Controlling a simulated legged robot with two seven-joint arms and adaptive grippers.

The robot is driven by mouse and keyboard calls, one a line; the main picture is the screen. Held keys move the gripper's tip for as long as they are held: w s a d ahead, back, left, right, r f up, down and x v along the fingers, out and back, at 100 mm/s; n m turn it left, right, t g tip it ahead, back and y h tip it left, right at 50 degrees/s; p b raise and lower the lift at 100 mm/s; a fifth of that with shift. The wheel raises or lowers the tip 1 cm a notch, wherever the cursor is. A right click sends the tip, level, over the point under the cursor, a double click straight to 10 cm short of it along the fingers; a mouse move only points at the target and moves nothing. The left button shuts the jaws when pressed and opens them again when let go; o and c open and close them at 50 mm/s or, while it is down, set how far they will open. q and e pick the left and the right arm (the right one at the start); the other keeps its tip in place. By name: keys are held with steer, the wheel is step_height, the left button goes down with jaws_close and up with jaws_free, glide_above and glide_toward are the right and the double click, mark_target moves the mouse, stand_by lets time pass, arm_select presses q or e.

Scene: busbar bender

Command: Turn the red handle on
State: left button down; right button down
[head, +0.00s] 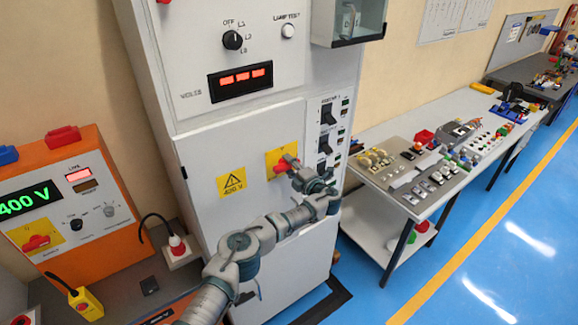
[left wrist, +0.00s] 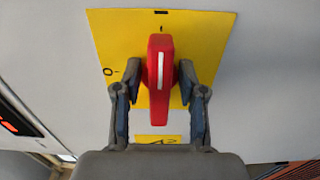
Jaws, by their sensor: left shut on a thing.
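The red handle (left wrist: 160,73) sits on a yellow plate (left wrist: 108,35) on the cabinet front. In the left wrist view its white line stands upright, in line with the mark at the plate's top edge; an "O" mark is at the plate's left. My left gripper (left wrist: 160,80) is shut on the handle, one finger on each side. In the head view the red handle (head: 287,163) shows partly behind my left gripper (head: 292,170), which hides part of the yellow plate (head: 272,157). My right gripper is not in view.
The grey cabinet (head: 215,150) carries a black selector knob (head: 232,40) and a red-lit display (head: 240,80). An orange unit (head: 75,205) stands at the left. A bench (head: 400,200) with electrical parts stands at the right, beside open blue floor (head: 480,240).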

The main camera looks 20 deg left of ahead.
arm_select(q)
steer(key=shift+d, duration=0.15)
steer(key=c, duration=1)
jaws_free()
steer(key=shift+w, duration=0.1)
steer(key=shift+c, duration=0.2)
steer(key=shift+w+d+f, duration=0.1)
steer(key=shift+w+f, duration=0.05)
steer(key=shift+w, duration=0.05)
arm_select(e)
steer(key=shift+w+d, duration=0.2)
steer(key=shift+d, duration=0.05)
arm_select(q)
steer(key=shift+s, duration=0.2)
steer(key=v, duration=1.2)
steer(key=shift+d, duration=0.15)
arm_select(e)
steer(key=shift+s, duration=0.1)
arm_select(q)
steer(key=shift+w+f, duration=0.1)
steer(key=shift+f, duration=0.05)
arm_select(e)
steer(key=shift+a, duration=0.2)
